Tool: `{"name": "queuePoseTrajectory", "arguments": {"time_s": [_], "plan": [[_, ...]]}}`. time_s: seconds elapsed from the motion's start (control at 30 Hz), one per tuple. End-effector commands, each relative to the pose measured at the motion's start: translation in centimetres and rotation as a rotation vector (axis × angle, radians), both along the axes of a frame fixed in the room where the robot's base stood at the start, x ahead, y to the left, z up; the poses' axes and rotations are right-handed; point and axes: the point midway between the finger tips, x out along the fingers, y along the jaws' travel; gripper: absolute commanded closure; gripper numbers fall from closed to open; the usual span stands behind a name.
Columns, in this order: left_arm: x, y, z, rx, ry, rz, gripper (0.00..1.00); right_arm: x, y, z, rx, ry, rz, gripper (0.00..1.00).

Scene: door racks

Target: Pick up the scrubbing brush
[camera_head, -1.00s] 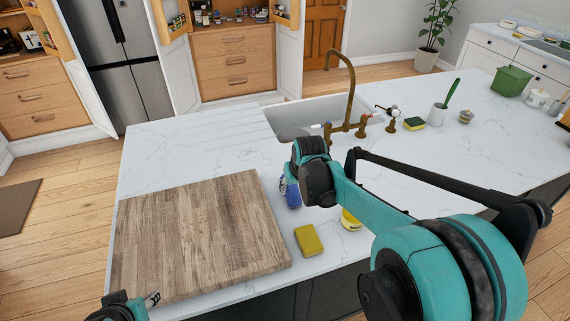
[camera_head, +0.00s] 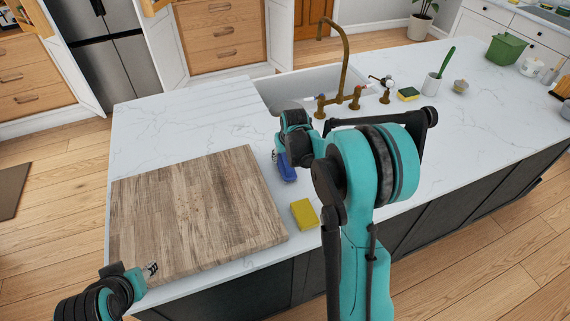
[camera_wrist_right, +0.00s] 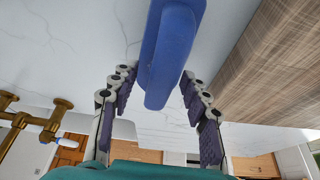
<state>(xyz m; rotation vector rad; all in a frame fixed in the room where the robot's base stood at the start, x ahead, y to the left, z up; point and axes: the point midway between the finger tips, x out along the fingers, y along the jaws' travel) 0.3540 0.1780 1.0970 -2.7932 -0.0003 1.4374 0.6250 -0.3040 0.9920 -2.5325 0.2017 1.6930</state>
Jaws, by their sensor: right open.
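The blue scrubbing brush (camera_head: 287,171) lies on the white marble counter, just right of the wooden board. In the right wrist view the brush (camera_wrist_right: 167,55) is a long, rounded blue block, with its near end between the spread fingers. My right gripper (camera_wrist_right: 151,88) is open, with a finger on each side of the brush and gaps visible. In the head view my right gripper (camera_head: 278,156) is at the brush, partly hidden by its own arm. My left gripper (camera_head: 153,268) is over the board's near left corner; its jaw opening is too small to judge.
The wooden board (camera_head: 195,205) covers the counter's left part. A yellow sponge (camera_head: 304,214) lies near the front edge. Behind are the sink (camera_head: 300,88) and brass faucet (camera_head: 343,80). A green-handled brush stands in a white cup (camera_head: 431,84) at right.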

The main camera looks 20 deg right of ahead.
Motion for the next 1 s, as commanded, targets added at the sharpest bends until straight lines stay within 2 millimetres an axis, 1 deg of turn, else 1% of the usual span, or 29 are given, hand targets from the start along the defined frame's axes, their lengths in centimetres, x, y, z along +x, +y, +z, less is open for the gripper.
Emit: {"name": "queuePoseTrajectory", "arguments": {"time_s": [0.1, 0.13, 0.3, 0.6, 0.73, 0.87, 0.97, 1.0], "plan": [[0.0, 0.0, 0.1, 0.000, 0.000, 0.000, 0.60, 0.0, 0.0, 0.1, 0.000, 0.000, 0.000, 0.54], [0.0, 0.0, 0.1, 0.000, 0.000, 0.000, 0.60, 0.0, 0.0, 0.1, 0.000, 0.000, 0.000, 0.56], [0.0, 0.0, 0.1, 0.000, 0.000, 0.000, 0.60, 0.0, 0.0, 0.1, 0.000, 0.000, 0.000, 1.00], [0.0, 0.0, 0.1, 0.000, 0.000, 0.000, 0.60, 0.0, 0.0, 0.1, 0.000, 0.000, 0.000, 1.00], [0.0, 0.0, 0.2, 0.000, 0.000, 0.000, 0.60, 0.0, 0.0, 0.6, 0.000, 0.000, 0.000, 1.00], [0.0, 0.0, 0.7, 0.000, 0.000, 0.000, 0.60, 0.0, 0.0, 1.9, 0.000, 0.000, 0.000, 1.00], [0.0, 0.0, 1.2, 0.000, 0.000, 0.000, 0.60, 0.0, 0.0, 3.6, 0.000, 0.000, 0.000, 1.00], [0.0, 0.0, 1.5, 0.000, 0.000, 0.000, 0.60, 0.0, 0.0, 4.6, 0.000, 0.000, 0.000, 1.00]]}}
